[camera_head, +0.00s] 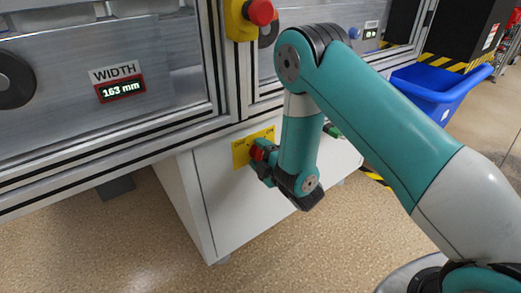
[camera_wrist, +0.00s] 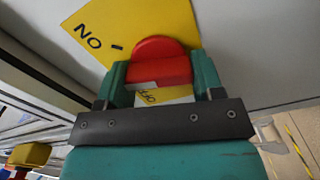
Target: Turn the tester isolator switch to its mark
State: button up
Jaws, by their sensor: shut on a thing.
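The red isolator switch (camera_head: 259,152) sits on a yellow plate (camera_head: 240,154) on the front of a white cabinet. My gripper (camera_head: 263,163) reaches it from the front right. In the wrist view the red switch (camera_wrist: 158,62) stands between my two green fingers, which are shut on its grip. The yellow plate (camera_wrist: 110,25) shows an upside-down ON with a short dash mark to the left of the switch. Upside-down OFF lettering (camera_wrist: 150,96) shows below the grip, partly hidden by my gripper.
The white cabinet (camera_head: 220,215) stands under a metal-framed machine with a width display (camera_head: 121,91) reading 163 mm. A red emergency button (camera_head: 260,12) on a yellow box is above. A blue bin (camera_head: 440,88) stands at the right. The floor in front is clear.

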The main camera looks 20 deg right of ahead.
jog(key=shift+f, duration=0.1)
jog(key=shift+r+m+p, duration=0.2)
jog(key=shift+m+p, duration=0.5)
jog(key=shift+m, duration=0.4)
jog(key=m+p, duration=0.1)
jog(key=m, duration=0.2)
jog(key=o, duration=1.4)
jog(key=shift+c, duration=0.2)
jog(key=v, duration=0.6)
